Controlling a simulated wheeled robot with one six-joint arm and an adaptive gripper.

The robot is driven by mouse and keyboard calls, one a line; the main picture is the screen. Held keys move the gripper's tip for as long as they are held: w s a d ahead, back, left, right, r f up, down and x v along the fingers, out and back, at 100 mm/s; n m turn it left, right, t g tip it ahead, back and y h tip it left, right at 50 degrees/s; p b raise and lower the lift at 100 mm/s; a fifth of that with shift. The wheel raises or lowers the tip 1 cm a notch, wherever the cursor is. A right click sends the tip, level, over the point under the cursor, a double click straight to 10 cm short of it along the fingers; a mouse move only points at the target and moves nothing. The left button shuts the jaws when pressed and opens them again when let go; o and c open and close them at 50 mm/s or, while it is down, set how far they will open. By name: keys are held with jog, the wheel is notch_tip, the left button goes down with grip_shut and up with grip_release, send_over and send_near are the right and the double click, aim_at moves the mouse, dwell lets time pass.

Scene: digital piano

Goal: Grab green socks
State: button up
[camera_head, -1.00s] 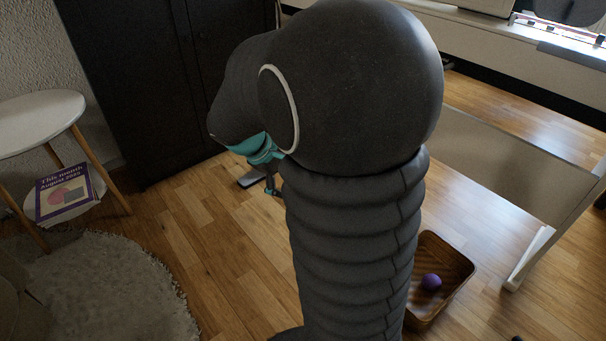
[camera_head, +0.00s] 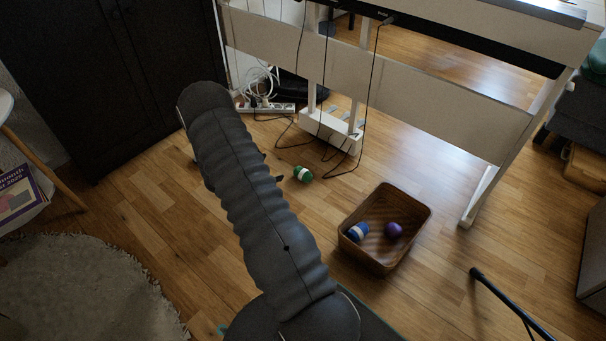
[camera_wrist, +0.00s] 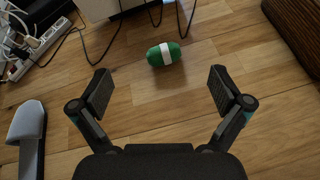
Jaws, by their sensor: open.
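The green socks (camera_head: 303,174) are a small rolled bundle with a white band, lying on the wooden floor left of the basket. In the wrist view the green socks (camera_wrist: 164,54) lie ahead of my gripper (camera_wrist: 163,90), between the lines of its two fingers and beyond the tips. My gripper is open and empty, and the socks are apart from both fingers. In the head view my arm hides most of the gripper; only small dark parts show beside the arm, left of the socks.
A brown basket (camera_head: 414,233) holds a blue and white bundle (camera_head: 357,231) and a purple ball (camera_head: 393,230). The white piano stand (camera_head: 440,112), hanging cables and a power strip (camera_head: 266,108) are behind the socks. A dark cabinet (camera_head: 100,80) and a round rug (camera_head: 95,290) are left.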

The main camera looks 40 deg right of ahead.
jog(key=f+n, duration=0.1)
jog(key=f, duration=0.2)
jog(key=d+f+n+t, duration=0.1)
jog(key=f, duration=0.3)
jog(key=f+n, duration=0.1)
jog(key=f, duration=0.2)
jog(key=shift+s+d+f, duration=0.25)
jog(key=shift+s+f, duration=0.05)
jog(key=shift+s, duration=0.1)
send_near(299, 175)
jog(key=x, duration=0.4)
jog(key=shift+s+a+f+b, duration=0.1)
jog(key=shift+s+f+b, duration=0.2)
jog(key=shift+b, duration=0.1)
jog(key=shift+n+t, duration=0.3)
jog(key=shift+r+b+x, duration=0.2)
jog(key=shift+b+x, duration=0.05)
jog(key=shift+x, duration=1.3)
jog(key=shift+r+b+x, duration=0.2)
jog(key=shift+b+x, duration=0.05)
jog(key=shift+x, duration=1.3)
jog(key=shift+w, duration=0.1)
jog(key=shift+c, duration=0.3)
jog(key=c, duration=0.8)
